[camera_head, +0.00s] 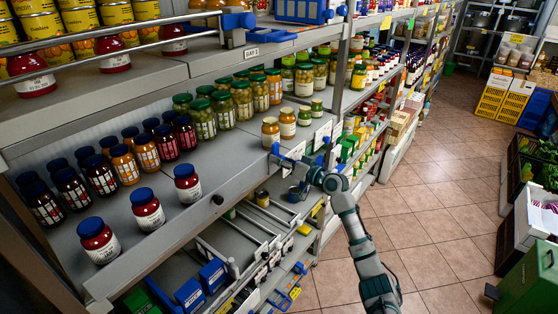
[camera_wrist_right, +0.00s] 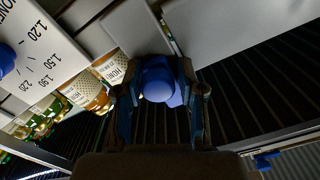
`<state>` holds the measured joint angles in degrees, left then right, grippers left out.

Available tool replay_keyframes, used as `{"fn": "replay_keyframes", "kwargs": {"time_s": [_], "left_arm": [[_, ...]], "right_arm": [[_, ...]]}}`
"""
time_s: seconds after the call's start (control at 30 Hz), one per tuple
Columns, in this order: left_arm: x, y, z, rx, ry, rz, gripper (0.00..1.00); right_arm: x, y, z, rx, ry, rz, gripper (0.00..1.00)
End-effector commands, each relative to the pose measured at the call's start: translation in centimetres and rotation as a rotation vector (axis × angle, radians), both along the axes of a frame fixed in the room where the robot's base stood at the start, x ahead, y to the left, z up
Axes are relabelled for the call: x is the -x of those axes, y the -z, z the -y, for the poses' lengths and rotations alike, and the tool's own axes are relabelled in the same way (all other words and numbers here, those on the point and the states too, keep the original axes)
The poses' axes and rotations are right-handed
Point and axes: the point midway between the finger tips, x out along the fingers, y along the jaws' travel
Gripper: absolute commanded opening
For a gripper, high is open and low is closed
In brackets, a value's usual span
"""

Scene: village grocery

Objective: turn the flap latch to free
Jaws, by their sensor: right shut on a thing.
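In the right wrist view the flap latch, a round blue knob (camera_wrist_right: 158,85), sits between the two fingers of my right gripper (camera_wrist_right: 160,100). The fingers are shut on it from both sides. In the head view my right gripper (camera_head: 306,172) reaches to the front edge of the middle shelf, beside a white price card (camera_head: 293,157). The gripper covers the knob there, and I cannot tell how far the latch is turned. My left gripper is not in view.
Several honey jars (camera_head: 288,122) stand just behind the price card, and they also show in the wrist view (camera_wrist_right: 86,92). Another blue knob (camera_wrist_right: 6,60) is at the wrist view's left edge. Red-filled jars (camera_head: 148,210) line the shelf front. The tiled aisle (camera_head: 430,210) is clear.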

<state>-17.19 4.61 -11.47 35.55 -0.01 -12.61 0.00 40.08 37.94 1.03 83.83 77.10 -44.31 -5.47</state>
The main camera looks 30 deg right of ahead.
Motion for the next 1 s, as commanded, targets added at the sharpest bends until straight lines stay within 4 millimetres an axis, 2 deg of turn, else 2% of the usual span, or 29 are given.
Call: {"fn": "replay_keyframes", "kwargs": {"time_s": [0.03, 0.27, 0.3, 0.33, 1.0], "left_arm": [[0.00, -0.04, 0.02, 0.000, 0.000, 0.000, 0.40], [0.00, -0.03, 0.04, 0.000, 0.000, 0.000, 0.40], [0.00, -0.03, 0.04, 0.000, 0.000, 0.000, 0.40], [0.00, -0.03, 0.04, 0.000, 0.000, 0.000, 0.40], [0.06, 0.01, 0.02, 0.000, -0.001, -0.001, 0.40]], "right_arm": [[0.05, -0.70, 0.48, -0.008, 0.010, 0.013, 0.04], [0.05, -0.72, 0.51, -0.006, 0.011, 0.013, 0.04], [0.06, -0.72, 0.51, -0.006, 0.011, 0.013, 0.49], [0.06, -0.70, 0.51, -0.006, 0.011, 0.013, 0.56], [0.02, -0.16, 0.01, 0.001, 0.003, 0.004, 0.58]]}}
